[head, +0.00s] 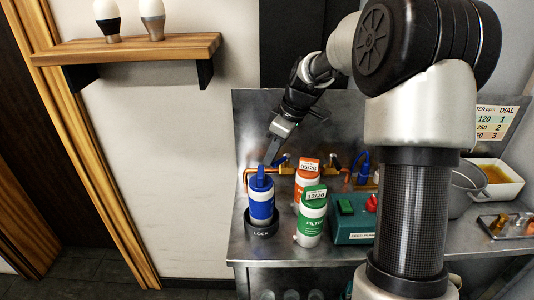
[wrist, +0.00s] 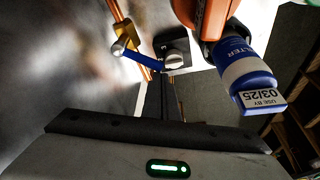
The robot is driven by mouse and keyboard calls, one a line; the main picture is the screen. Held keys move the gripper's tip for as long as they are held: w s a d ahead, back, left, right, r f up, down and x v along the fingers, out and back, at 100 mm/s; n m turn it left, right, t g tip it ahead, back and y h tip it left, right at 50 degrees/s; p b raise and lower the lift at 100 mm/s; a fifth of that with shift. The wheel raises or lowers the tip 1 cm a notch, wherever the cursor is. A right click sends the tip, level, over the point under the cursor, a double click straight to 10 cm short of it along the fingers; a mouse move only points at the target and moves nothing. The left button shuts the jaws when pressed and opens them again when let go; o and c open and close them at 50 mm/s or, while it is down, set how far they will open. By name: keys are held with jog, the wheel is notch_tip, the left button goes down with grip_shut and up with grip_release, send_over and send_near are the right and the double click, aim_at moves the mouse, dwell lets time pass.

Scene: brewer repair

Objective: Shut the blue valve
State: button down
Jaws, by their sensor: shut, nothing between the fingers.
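The blue valve shows in the wrist view as a flat blue lever (wrist: 142,60) on a silver pivot beside a copper pipe. The lever slants across the pipe. My gripper (wrist: 158,82) is shut and empty, its fingertips close to the lever's free end; I cannot tell whether they touch it. In the head view my gripper (head: 269,158) points down near the back panel, just above and behind the blue filter (head: 262,205). The valve lever is hard to separate from the filter's blue top there.
The blue filter (wrist: 243,68) is close at right in the wrist view, by a dark block with a silver knob (wrist: 175,58). An orange-labelled filter (head: 307,172) and a green-labelled filter (head: 312,215) stand right of it. A teal pump box (head: 350,222) is farther right.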

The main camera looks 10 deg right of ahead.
jog(key=n, duration=0.1)
jog(key=s+d+n+g, duration=0.1)
jog(key=shift+s+d+r+n+y+p, duration=0.1)
jog(key=shift+d+n+y+p, duration=0.1)
jog(key=shift+n+y+p, duration=0.15)
jog(key=shift+s+d+n+g+p, duration=0.3)
jog(key=shift+d+n, duration=0.25)
jog(key=shift+n, duration=0.25)
jog(key=shift+s+d+n+g+p, duration=0.25)
jog(key=shift+s+d+n, duration=0.15)
jog(key=shift+d+n, duration=0.25)
